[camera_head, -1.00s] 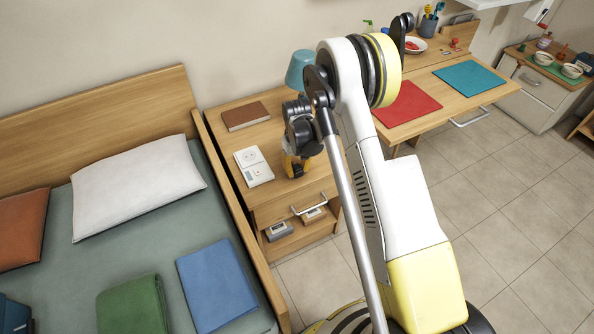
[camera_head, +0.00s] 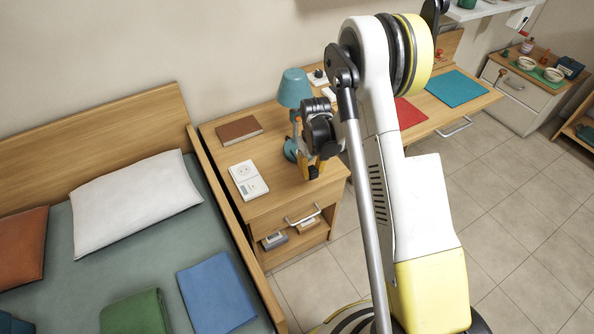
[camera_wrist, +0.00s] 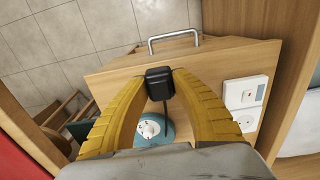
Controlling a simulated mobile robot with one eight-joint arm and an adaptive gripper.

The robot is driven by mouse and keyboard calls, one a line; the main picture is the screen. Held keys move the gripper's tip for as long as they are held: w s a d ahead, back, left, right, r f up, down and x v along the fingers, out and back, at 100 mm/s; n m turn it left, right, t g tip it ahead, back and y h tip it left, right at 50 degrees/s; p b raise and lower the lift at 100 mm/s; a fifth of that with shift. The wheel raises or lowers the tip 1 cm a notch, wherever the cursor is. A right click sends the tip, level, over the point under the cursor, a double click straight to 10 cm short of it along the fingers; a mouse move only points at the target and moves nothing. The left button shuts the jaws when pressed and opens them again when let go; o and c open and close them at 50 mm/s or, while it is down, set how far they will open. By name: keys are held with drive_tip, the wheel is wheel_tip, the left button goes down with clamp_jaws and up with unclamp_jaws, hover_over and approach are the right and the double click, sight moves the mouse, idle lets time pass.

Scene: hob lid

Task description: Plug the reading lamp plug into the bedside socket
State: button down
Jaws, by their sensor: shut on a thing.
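My gripper (camera_wrist: 160,85) is shut on a small black plug (camera_wrist: 161,80), held between its yellow fingertips in the wrist view. In the head view my gripper (camera_head: 312,170) is over the right part of the bedside cabinet, right of the socket and in front of the lamp. The white bedside socket block (camera_head: 248,179) lies on the cabinet top. It also shows in the wrist view (camera_wrist: 246,90), to the right of the plug and apart from it. The teal reading lamp (camera_head: 294,88) stands at the back of the cabinet, partly hidden by my gripper.
A brown book (camera_head: 239,129) lies behind the socket on the cabinet top (camera_head: 270,195). The bed's wooden side (camera_head: 228,205) borders the cabinet at left. A drawer handle (camera_head: 302,215) sticks out in front. A desk with a red mat (camera_head: 408,112) is at right.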

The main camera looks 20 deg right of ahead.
drive_tip(key=shift+s+d+r+p, duration=0.2)
drive_tip(key=shift+s+d+r, duration=0.2)
drive_tip(key=shift+d, duration=0.2)
drive_tip(key=shift+s+d+r+p, duration=0.15)
drive_tip(key=shift+s+d+r, duration=0.2)
drive_tip(key=shift+d, duration=0.25)
drive_tip(key=shift+s+d+r+p, duration=0.2)
drive_tip(key=shift+s+d+r, duration=0.1)
drive_tip(key=shift+d+r, duration=0.25)
drive_tip(key=shift+f, duration=0.1)
